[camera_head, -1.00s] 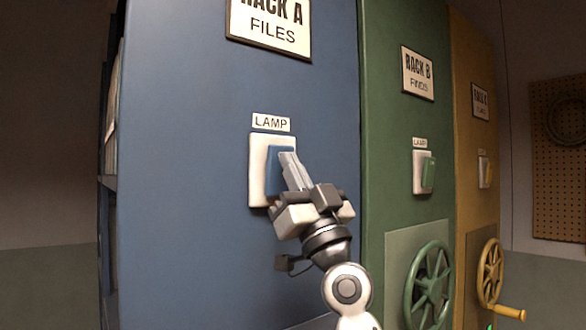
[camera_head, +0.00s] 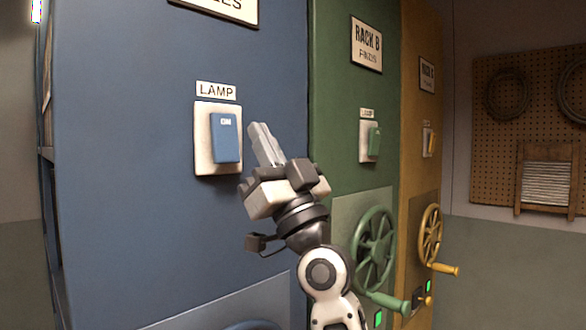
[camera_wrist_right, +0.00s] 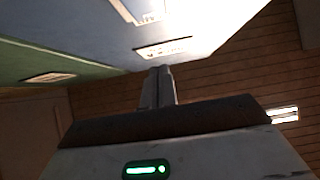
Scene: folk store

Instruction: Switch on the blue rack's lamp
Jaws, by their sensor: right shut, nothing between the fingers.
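The blue rack (camera_head: 130,200) fills the left of the head view. Its lamp switch has a white plate (camera_head: 203,165) and a blue rocker (camera_head: 225,145), with small "ON" lettering near the rocker's top. A "LAMP" label (camera_head: 216,91) is above it. My right gripper (camera_head: 260,135) is shut and empty, just right of the switch plate and apart from the rocker in the picture. Its closed fingers (camera_wrist_right: 159,86) also show in the right wrist view, near a brightly lit blue panel (camera_wrist_right: 200,25) with a small label (camera_wrist_right: 163,48). My left gripper is out of view.
The green rack (camera_head: 345,90) and yellow rack (camera_head: 418,120) stand to the right, each with its own lamp switch and handwheel. The green handwheel (camera_head: 374,250) is near my right forearm. A bright strip (camera_head: 37,10) shows at the upper left. A pegboard (camera_head: 490,130) hangs at the right.

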